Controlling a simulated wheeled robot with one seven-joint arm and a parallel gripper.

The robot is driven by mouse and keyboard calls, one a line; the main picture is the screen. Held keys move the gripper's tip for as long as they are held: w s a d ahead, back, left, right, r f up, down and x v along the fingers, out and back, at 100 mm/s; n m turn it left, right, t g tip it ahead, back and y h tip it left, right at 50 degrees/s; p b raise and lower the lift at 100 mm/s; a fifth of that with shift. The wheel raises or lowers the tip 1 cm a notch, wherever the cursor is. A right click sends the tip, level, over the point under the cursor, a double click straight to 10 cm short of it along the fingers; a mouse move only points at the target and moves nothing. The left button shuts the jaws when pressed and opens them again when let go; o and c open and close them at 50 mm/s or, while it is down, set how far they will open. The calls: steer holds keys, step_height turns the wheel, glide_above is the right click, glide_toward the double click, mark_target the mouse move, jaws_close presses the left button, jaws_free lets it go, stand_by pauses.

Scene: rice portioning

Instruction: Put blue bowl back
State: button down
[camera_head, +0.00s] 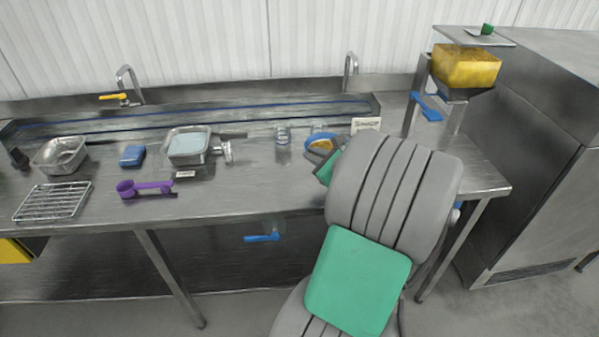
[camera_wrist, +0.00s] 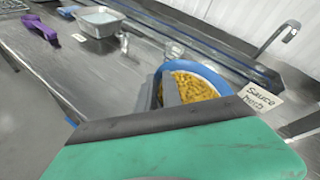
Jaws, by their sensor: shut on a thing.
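The blue bowl (camera_head: 311,137) is at the back right of the steel counter, beside a small white label card (camera_head: 366,124). It holds yellow grains, which show clearly in the wrist view, where its blue rim (camera_wrist: 213,76) faces me. My gripper (camera_wrist: 166,97) is shut on the near side of the bowl, with one grey finger inside it over the grains. The other finger and the bowl's near wall are mostly hidden. In the head view my grey and green arm covers part of the gripper. I cannot tell whether the bowl touches the counter.
A clear glass (camera_head: 282,134) stands just left of the bowl. Further left are a metal container (camera_head: 188,147), a purple scoop (camera_head: 145,188), a blue sponge (camera_head: 132,155) and a wire rack (camera_head: 52,201). A yellow-filled dispenser (camera_head: 466,68) stands at the right. The middle front counter is clear.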

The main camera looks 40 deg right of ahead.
steer(key=w+f, duration=0.1)
steer(key=f, duration=0.1)
steer(key=w+f, duration=0.1)
steer(key=w, duration=0.1)
steer(key=w+a+f, duration=0.1)
steer(key=f, duration=0.1)
steer(key=shift+w+f, duration=0.3)
steer(key=shift+w, duration=0.1)
steer(key=f, duration=0.3)
steer(key=shift+w+p, duration=0.2)
steer(key=shift+p, duration=0.1)
steer(key=shift+f, duration=0.25)
steer(key=c, duration=1.5)
jaws_free()
